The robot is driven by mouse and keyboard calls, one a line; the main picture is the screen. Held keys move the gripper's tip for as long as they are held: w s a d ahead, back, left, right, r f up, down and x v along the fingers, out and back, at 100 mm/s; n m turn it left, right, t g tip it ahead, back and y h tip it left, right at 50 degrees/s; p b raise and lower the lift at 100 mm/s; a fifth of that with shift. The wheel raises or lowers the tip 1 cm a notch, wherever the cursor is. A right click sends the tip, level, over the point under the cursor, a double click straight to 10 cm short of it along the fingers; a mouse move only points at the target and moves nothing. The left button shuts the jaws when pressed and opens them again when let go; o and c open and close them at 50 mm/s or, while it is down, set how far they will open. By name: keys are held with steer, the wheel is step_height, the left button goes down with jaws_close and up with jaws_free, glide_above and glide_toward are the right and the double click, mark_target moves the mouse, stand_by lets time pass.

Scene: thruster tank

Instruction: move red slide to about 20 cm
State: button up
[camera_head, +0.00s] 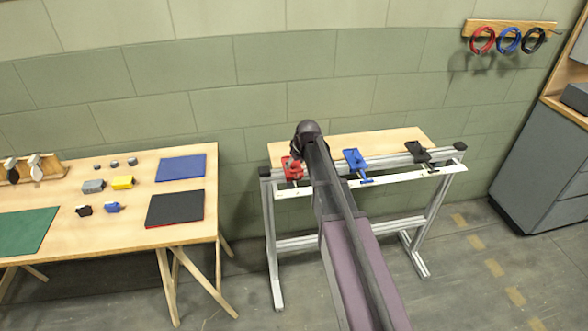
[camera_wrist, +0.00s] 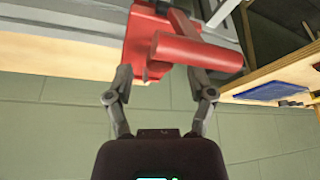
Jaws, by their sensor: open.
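The red slide (camera_head: 291,168) sits on the rail (camera_head: 375,163) near its left end, partly hidden by my arm in the head view. In the wrist view the red slide (camera_wrist: 148,40) shows close up, with a red cylindrical handle (camera_wrist: 197,53) sticking out. My gripper (camera_wrist: 165,80) is open, with one finger on each side of the red slide's handle area. I cannot tell whether the fingers touch it. In the head view my gripper is mostly hidden behind my wrist. A white strip (camera_head: 400,176) runs along the front of the rail; its markings are too small to read.
A blue slide (camera_head: 355,163) and a black slide (camera_head: 418,152) sit farther right on the rail. A wooden table (camera_head: 130,180) with small parts and mats stands at left. Coiled cables (camera_head: 508,40) hang on the wall. A grey cabinet (camera_head: 545,150) stands at right.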

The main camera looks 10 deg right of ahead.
steer(key=shift+w+f, duration=0.15)
steer(key=shift+f, duration=0.25)
jaws_close()
steer(key=shift+a, duration=0.1)
